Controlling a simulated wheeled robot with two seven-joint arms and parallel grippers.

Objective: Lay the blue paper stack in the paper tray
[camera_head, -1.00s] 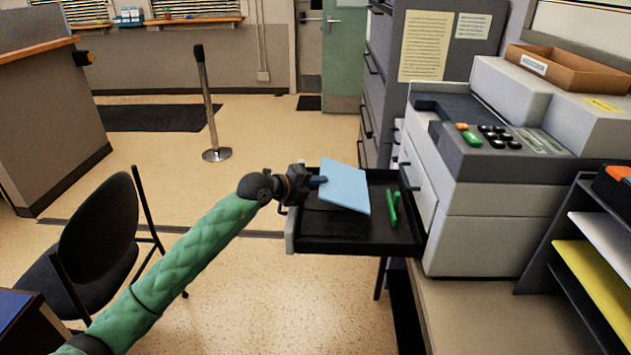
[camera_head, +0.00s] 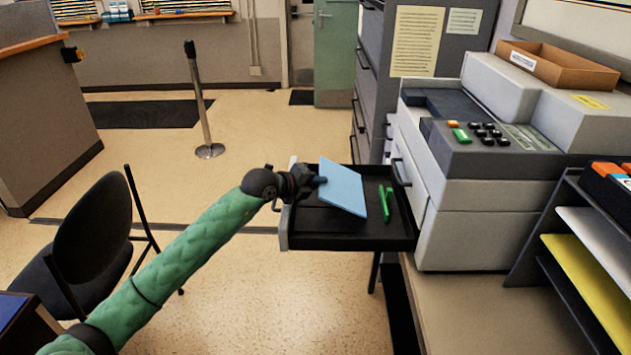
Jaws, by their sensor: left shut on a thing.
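The blue paper stack (camera_head: 344,187) is a flat light-blue block, tilted in the picture, over the black paper tray (camera_head: 312,242) that sticks out from the left side of the grey copier. My left gripper (camera_head: 318,181) is shut on the stack's left edge, at the tray's left part. I cannot tell whether the stack's underside touches the tray floor. The stack hides part of the tray. Green pieces (camera_head: 387,204) stand in the tray to the right of the stack, apart from it. My right gripper is not in view.
The copier (camera_head: 470,195) stands right of the tray, with a cardboard box lid (camera_head: 560,70) on top. A dark paper rack (camera_head: 535,235) is at the right edge. A black chair (camera_head: 90,235) stands left of my arm. A post (camera_head: 200,110) stands on open floor behind.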

